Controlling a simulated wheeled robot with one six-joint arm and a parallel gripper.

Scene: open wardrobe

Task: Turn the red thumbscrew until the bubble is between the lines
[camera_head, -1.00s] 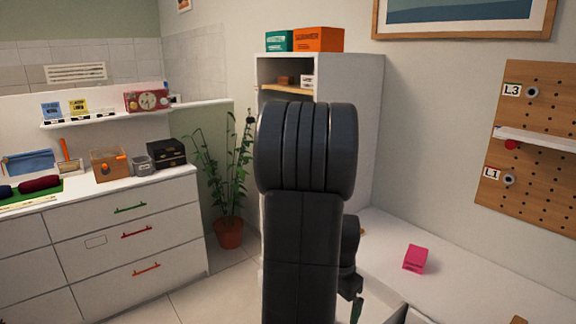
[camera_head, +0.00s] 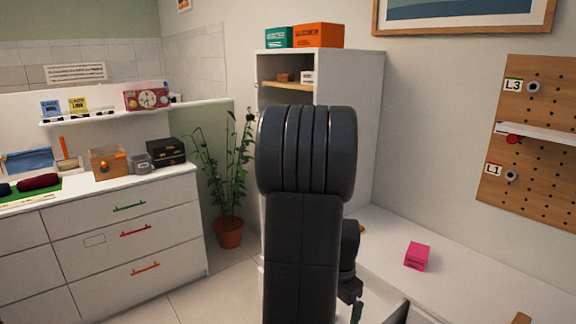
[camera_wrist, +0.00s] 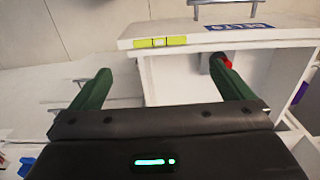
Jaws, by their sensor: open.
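In the wrist view a yellow-green level vial (camera_wrist: 174,41) lies along the front edge of a white shelf (camera_wrist: 205,33). The red thumbscrew (camera_wrist: 227,62) shows under the shelf, partly hidden behind my right green finger. My gripper (camera_wrist: 161,68) is open, with nothing seen between its fingers. In the head view the red thumbscrew (camera_head: 512,139) is under a white shelf (camera_head: 545,133) on the pegboard. My gripper is mostly hidden there by my arm.
The pegboard (camera_head: 540,190) has L3 and L1 labels beside round knobs. A pink box (camera_head: 417,256) lies on the white surface below. A tall white cabinet (camera_head: 350,140) stands behind my arm. In the wrist view a metal handle (camera_wrist: 228,3) and a blue label (camera_wrist: 238,27) are near the vial.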

